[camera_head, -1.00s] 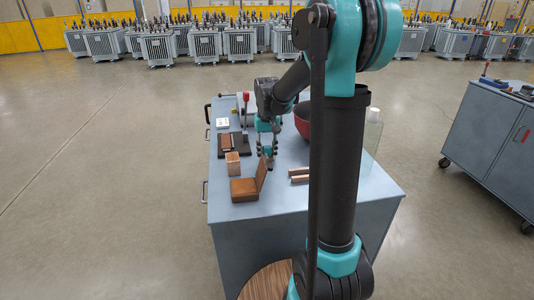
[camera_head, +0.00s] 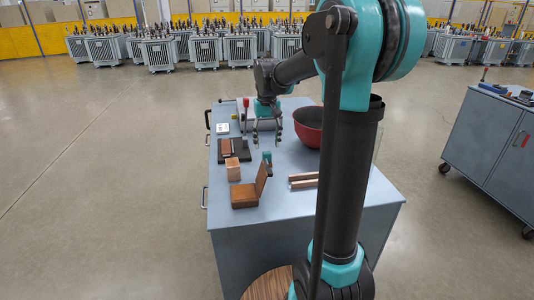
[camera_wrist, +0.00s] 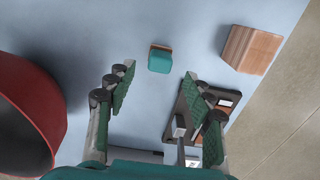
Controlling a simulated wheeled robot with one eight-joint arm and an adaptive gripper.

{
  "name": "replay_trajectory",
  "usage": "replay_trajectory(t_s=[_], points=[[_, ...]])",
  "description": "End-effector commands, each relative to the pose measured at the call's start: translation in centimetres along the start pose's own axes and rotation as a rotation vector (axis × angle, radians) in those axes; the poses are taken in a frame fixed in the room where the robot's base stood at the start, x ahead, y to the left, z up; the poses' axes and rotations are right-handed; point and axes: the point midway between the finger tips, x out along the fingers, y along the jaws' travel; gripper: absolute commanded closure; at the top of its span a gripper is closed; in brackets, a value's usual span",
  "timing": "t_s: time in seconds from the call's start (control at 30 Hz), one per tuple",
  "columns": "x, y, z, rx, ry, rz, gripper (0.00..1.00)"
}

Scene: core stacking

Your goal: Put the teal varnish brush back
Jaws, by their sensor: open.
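The teal varnish brush (camera_head: 267,156) is small. It is on the grey-blue cabinet top (camera_head: 340,205), just behind the raised lid of a brown wooden box (camera_head: 245,198). In the wrist view the brush (camera_wrist: 160,61) shows as a teal block with a thin brown edge at its far side. The rest of it is hidden. My gripper (camera_head: 267,143) is open and empty above the brush, with a gap between them. In the wrist view my gripper's fingers (camera_wrist: 160,76) are spread wide, and the brush lies beyond the space between the tips.
A wooden block (camera_head: 232,170) and a dark tray (camera_head: 243,156) stand to the left. A red-knobbed lever (camera_head: 246,103) rises behind. A red bowl (camera_head: 309,130) and copper-coloured bars (camera_head: 303,184) are to the right. Another cabinet (camera_head: 490,140) stands farther right.

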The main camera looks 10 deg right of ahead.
Motion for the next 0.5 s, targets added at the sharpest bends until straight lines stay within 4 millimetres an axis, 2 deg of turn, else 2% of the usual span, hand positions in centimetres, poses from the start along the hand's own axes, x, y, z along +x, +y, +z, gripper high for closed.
replay_trajectory(t_s=[0.1,0.2,0.5], points=[[-2.1,0.0,0.0,0.0,0.0,0.0,0.48],[-3.4,0.0,0.0,0.0,0.0,0.0,0.48],[-4.5,0.0,0.0,0.0,0.0,0.0,0.48]])
